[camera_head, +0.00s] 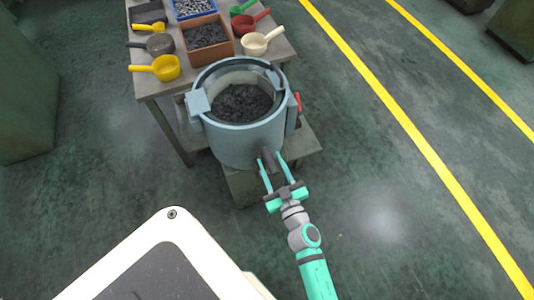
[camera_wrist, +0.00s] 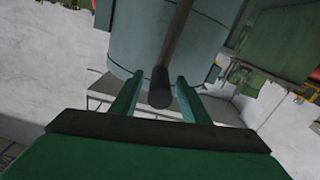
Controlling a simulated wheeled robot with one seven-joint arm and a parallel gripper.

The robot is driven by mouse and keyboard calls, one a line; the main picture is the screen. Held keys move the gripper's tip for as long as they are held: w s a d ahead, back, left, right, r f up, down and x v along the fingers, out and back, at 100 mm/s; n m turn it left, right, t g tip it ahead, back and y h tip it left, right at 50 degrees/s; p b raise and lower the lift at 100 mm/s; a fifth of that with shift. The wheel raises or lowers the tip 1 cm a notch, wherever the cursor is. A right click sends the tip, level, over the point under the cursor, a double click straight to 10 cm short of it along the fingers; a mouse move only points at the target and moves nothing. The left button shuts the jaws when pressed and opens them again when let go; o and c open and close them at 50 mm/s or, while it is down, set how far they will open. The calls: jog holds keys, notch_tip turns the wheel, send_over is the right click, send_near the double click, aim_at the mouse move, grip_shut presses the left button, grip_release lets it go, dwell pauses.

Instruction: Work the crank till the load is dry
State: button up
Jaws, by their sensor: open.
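A blue-grey round drum (camera_head: 240,141) holding a dark load (camera_head: 241,103) stands on a low stand in front of the table. It also fills the upper middle of the wrist view (camera_wrist: 165,50). A dark crank grip (camera_head: 267,158) sticks out from the drum's front; in the wrist view the dark crank bar and its round grip (camera_wrist: 160,88) point toward me. My gripper (camera_head: 272,165) is open, with one finger on each side of the grip. In the wrist view the fingers (camera_wrist: 152,90) show gaps beside the grip. I cannot tell whether the load is wet or dry.
A table (camera_head: 150,88) behind the drum carries a brown box (camera_head: 207,38) of dark pieces, a blue tray (camera_head: 193,8) and several scoops, including a yellow one (camera_head: 166,68) and a cream one (camera_head: 256,44). A yellow floor line (camera_head: 400,118) runs at right. The floor at right is clear.

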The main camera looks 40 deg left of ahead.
aim_at(268, 155)
jog(key=shift+x, duration=1.95)
jog(key=shift+d, duration=0.1)
grip_shut()
